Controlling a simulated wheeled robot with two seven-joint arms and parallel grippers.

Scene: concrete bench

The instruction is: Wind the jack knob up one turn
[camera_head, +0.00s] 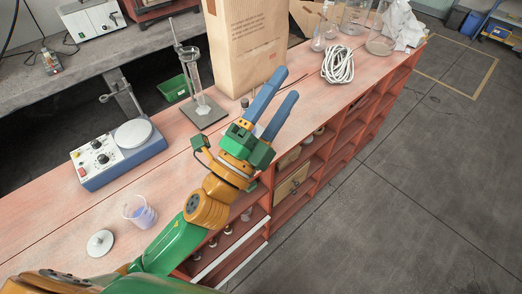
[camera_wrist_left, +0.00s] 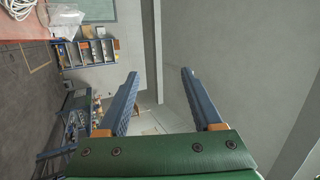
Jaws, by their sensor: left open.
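I cannot make out a jack or its knob for certain in either view. My left gripper (camera_head: 287,84) is open and empty, above the red-topped bench (camera_head: 60,215) near its front edge. Its two blue fingers point up and right in the head view, beside a brown paper bag (camera_head: 245,40). In the left wrist view the left gripper (camera_wrist_left: 160,73) shows its fingers apart, with nothing between them, facing a grey wall. My right gripper is not in view.
A blue-white device with knobs (camera_head: 120,150), a beaker of bluish liquid (camera_head: 139,212) and a round white lid-like disc (camera_head: 100,243) stand at left. A metal stand (camera_head: 203,114) is behind my arm. Coiled white cable (camera_head: 338,64) and glassware (camera_head: 380,42) lie further right.

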